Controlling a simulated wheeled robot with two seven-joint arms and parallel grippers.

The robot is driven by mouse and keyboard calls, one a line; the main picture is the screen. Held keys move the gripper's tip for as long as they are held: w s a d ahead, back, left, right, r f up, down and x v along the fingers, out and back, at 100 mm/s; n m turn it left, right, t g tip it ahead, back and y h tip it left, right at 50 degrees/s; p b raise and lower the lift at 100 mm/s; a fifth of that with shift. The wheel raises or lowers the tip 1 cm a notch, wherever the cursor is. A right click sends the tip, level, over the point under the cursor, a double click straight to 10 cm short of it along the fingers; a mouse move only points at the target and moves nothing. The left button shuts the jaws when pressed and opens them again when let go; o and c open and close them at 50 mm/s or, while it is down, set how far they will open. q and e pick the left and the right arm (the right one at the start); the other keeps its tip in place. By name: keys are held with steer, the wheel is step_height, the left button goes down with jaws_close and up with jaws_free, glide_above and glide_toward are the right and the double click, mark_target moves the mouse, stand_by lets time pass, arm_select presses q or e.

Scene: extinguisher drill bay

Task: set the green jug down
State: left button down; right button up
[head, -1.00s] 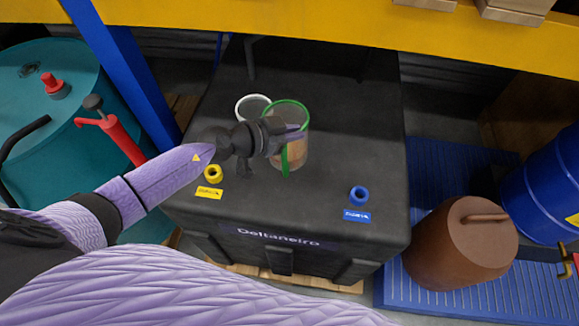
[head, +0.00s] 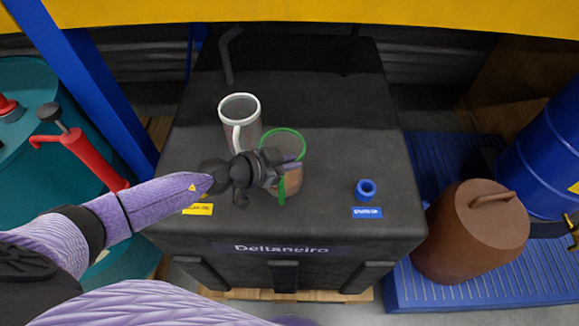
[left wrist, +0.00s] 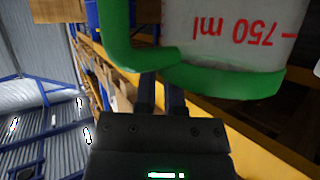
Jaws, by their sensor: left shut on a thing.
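The green jug (head: 293,182) is a clear cup with a green rim and green handle and brownish contents in its lower part. It appears upright in the head view, over the black case top (head: 330,110). My left gripper (head: 284,172) is shut on its green handle, from the jug's left side. The left wrist view shows the green handle (left wrist: 225,78) and a red 750 ml mark close to my fingers (left wrist: 160,95). I cannot tell whether the jug's base touches the case. My right gripper is not in view.
A white-rimmed mug (head: 240,112) stands just behind and left of the jug. A blue ring (head: 366,189) and blue label (head: 367,212) are at front right; a yellow label (head: 198,209) is at front left. The case's back right is clear. A blue post (head: 95,100) rises at left.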

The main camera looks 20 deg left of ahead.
arm_select(q)
steer(key=c, duration=0.8)
jaws_free()
steer(key=shift+o, duration=0.4)
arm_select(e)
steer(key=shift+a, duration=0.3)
arm_select(q)
steer(key=shift+r, duration=0.1)
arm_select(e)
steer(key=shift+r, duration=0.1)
arm_select(q)
steer(key=v, duration=1.2)
steer(key=shift+b, duration=0.4)
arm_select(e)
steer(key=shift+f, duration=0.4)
